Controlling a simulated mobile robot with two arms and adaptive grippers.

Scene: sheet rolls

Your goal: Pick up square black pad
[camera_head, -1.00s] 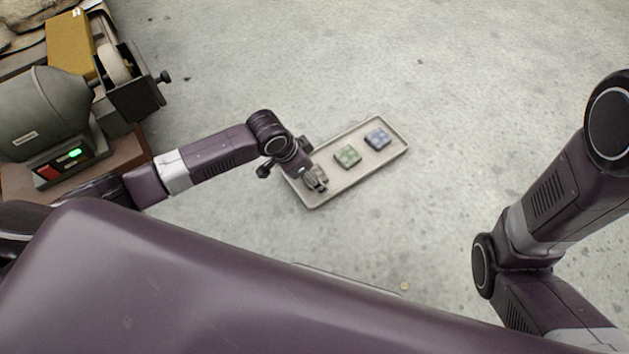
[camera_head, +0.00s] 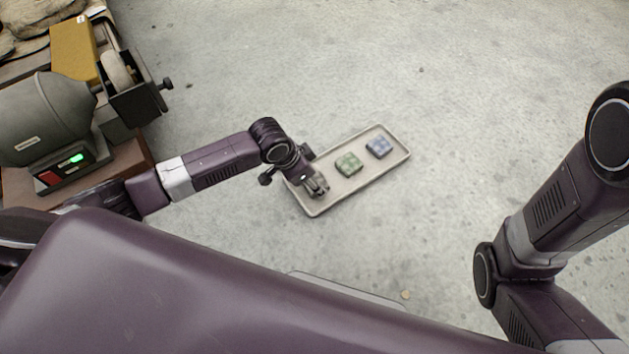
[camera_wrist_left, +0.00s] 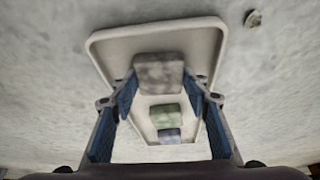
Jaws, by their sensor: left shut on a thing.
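A square dark grey pad (camera_wrist_left: 158,72), the darkest of the pads, shows in the left wrist view between the blue-lined fingers of my left gripper (camera_wrist_left: 163,95). The gripper is shut on it. In the head view my left gripper (camera_head: 318,186) is over the near left end of a pale tray (camera_head: 338,203) and hides most of the pad. I cannot tell whether the pad touches the tray. My right arm is at the right edge, its gripper out of view.
A green pad (camera_head: 349,163) and a blue pad (camera_head: 378,147) lie farther along the tray. A grey machine (camera_head: 45,115) with a green light stands at the left. The floor around the tray is mostly clear.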

